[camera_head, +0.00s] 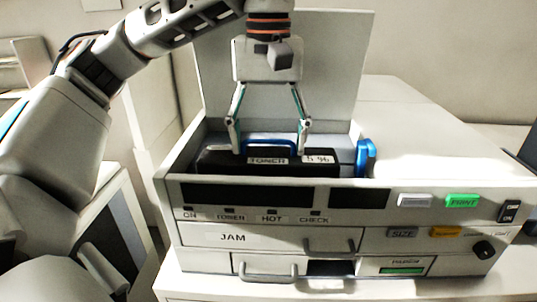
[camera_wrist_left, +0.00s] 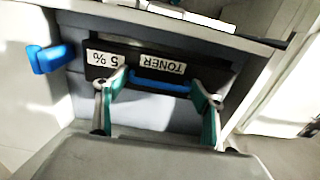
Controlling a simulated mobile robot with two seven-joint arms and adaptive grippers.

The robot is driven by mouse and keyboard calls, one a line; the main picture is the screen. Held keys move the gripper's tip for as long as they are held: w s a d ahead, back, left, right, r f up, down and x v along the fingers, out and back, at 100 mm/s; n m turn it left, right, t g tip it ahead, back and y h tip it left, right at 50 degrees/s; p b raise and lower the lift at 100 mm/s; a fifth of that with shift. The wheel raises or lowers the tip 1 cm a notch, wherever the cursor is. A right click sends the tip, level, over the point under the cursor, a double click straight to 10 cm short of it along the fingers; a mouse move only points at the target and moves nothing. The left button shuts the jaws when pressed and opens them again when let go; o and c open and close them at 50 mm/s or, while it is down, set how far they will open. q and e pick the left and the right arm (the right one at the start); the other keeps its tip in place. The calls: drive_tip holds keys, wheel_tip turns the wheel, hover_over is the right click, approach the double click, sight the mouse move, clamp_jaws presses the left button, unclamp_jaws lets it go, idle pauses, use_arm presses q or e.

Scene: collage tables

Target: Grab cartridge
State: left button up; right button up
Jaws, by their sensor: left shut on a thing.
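The black toner cartridge (camera_head: 222,161) sits in the open bay of the printer (camera_head: 225,232), with white labels reading TONER and 5 %. It also shows in the left wrist view (camera_wrist_left: 131,58). A blue handle (camera_head: 270,142) runs along its top. My left gripper (camera_head: 268,150) points down into the bay from above, its two fingers at either end of the handle, shut on the cartridge by that handle. In the left wrist view the fingers flank the blue handle (camera_wrist_left: 160,86). The cartridge's lower part is hidden by the printer's front wall. My right gripper is not in view.
The printer's lid (camera_head: 335,60) stands upright behind the bay. A blue lever (camera_head: 365,157) stands at the bay's right end. The front panel has buttons, a JAM drawer (camera_head: 265,238) and a lower drawer. A grey cabinet (camera_head: 110,215) stands at left. The space above the bay is open.

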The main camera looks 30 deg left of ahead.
use_arm(q)
wheel_tip(320, 180, up, 15)
idle(0.3)
